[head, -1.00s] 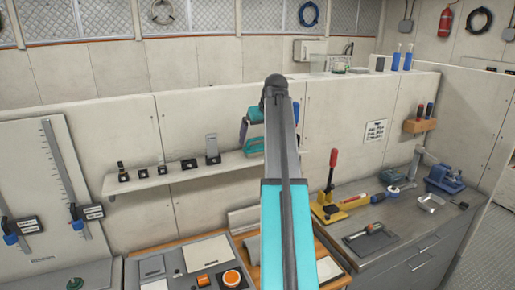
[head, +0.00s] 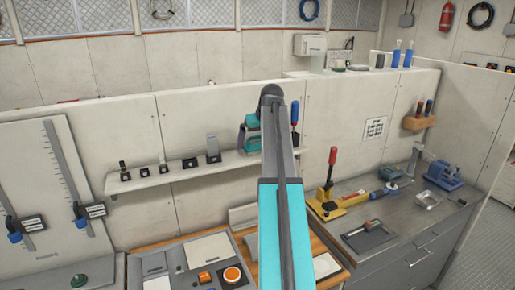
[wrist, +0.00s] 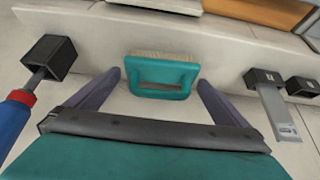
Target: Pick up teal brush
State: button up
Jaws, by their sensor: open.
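The teal brush (wrist: 160,72) has a loop handle and pale bristles. In the wrist view it sits at the edge of the light shelf, between the fingertips of my gripper (wrist: 158,80). My gripper is open, with one grey-purple finger on each side of the brush and a visible gap to each. The handle points toward the palm. I cannot tell how far the fingers reach past the handle in depth. In the head view my arm covers much of this spot on the shelf.
A screwdriver with a blue and red handle (wrist: 16,112) stands in a black holder beside the left finger. Black holders with metal tools (wrist: 272,98) are to the right. The shelf (head: 150,182) is fixed to a pale wall. A grey workbench (head: 395,235) holds several tools.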

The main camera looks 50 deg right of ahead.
jog(key=c, duration=0.9)
jog(key=shift+r, duration=0.2)
jog(key=shift+r+b, duration=1.15)
jog(key=shift+r, duration=0.4)
jog(key=shift+s+a+r+b, duration=0.25)
jog(key=shift+s+a+b, duration=0.8)
jog(key=shift+s, duration=1.4)
jog(key=shift+s+a+r+b, duration=0.3)
jog(key=shift+s+a+b, duration=0.8)
jog(key=shift+s, duration=1.3)
jog(key=shift+s+a+r+b, duration=0.25)
jog(key=shift+s+a+b, duration=0.8)
jog(key=shift+s, duration=1.4)
jog(key=shift+a, duration=0.1)
